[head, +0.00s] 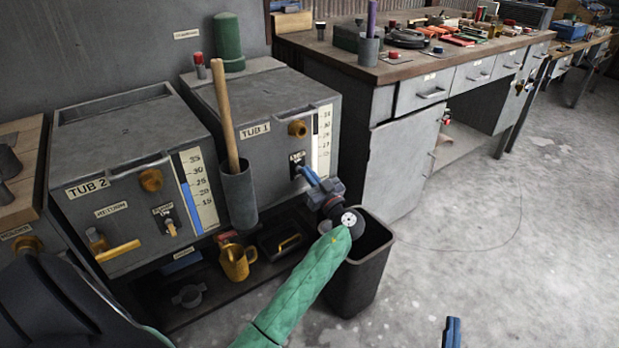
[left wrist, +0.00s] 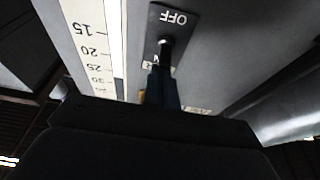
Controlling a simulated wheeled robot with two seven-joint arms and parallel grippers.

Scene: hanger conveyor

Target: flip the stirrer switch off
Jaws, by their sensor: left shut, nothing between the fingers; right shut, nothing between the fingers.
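The switch (head: 298,168) is on the front of the grey TUB 1 box (head: 262,150), on a small dark plate. In the left wrist view the switch plate appears upside down, with OFF at one end and a partly hidden label at the other; its dark lever (left wrist: 166,46) stands between them. My left gripper (head: 308,175) has its blue fingers shut and empty right at the switch. In the left wrist view the fingers (left wrist: 162,85) reach the lever's base area; contact is unclear. My right gripper (head: 452,332) shows only a blue fingertip part at the bottom edge, shut and empty.
The TUB 2 box (head: 125,165) stands to the left, with its own switch (head: 168,222). A grey holder (head: 239,198) with a wooden stick hangs between them. Open floor (head: 500,230) lies to the right.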

